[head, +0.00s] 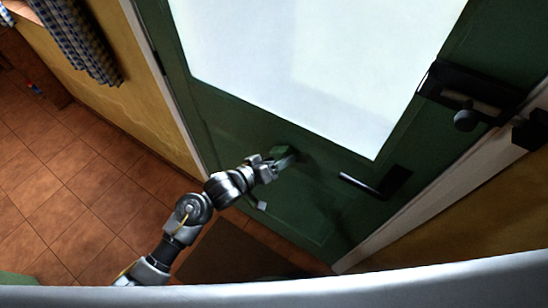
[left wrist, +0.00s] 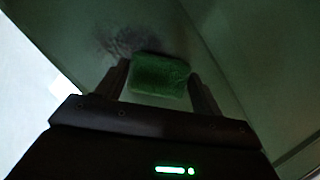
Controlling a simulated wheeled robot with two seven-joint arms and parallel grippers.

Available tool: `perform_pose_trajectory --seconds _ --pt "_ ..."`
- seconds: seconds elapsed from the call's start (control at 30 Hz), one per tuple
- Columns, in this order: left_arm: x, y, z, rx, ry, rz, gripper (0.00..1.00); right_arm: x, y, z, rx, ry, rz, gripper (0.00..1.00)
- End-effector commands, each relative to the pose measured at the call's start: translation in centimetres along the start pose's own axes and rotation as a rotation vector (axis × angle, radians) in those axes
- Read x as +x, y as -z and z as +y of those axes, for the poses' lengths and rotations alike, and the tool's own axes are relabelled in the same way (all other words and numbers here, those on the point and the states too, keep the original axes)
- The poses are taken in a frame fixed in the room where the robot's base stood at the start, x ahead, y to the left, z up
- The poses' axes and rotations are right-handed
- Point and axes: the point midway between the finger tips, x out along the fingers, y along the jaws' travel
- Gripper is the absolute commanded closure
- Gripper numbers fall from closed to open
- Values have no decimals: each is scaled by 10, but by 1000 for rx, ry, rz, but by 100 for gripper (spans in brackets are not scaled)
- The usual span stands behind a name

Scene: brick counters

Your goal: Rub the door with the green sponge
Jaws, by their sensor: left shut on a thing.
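The green door (head: 230,125) with a large pale window pane stands before me, and its surface fills much of the left wrist view (left wrist: 225,45). My left gripper (head: 284,160) is at the door's lower panel, below the pane. It is shut on the green sponge (left wrist: 159,75), which sits between both fingers in the left wrist view. In the head view the sponge (head: 278,151) is small and partly hidden. A dark smudge (left wrist: 128,38) shows on the door just beyond the sponge. I cannot tell whether the sponge touches the door. My right gripper is not in view.
A dark door handle (head: 385,182) sticks out right of my left gripper. A black lock box with a knob (head: 466,119) is further up right. A dark mat (head: 235,250) lies on the tiled floor (head: 75,190). A checked curtain (head: 75,40) hangs at left.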

Motion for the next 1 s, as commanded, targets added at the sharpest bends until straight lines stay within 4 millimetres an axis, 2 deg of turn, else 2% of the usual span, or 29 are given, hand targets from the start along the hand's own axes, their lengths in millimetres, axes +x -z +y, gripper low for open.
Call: perform_pose_trajectory --seconds 0.4,0.73,1.0 --pt "9 -16 24 -2 -1 0 51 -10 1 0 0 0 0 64" --pt "12 -20 30 0 -4 0 51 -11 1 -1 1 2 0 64" --pt "16 -33 48 -3 -5 0 51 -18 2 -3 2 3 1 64"
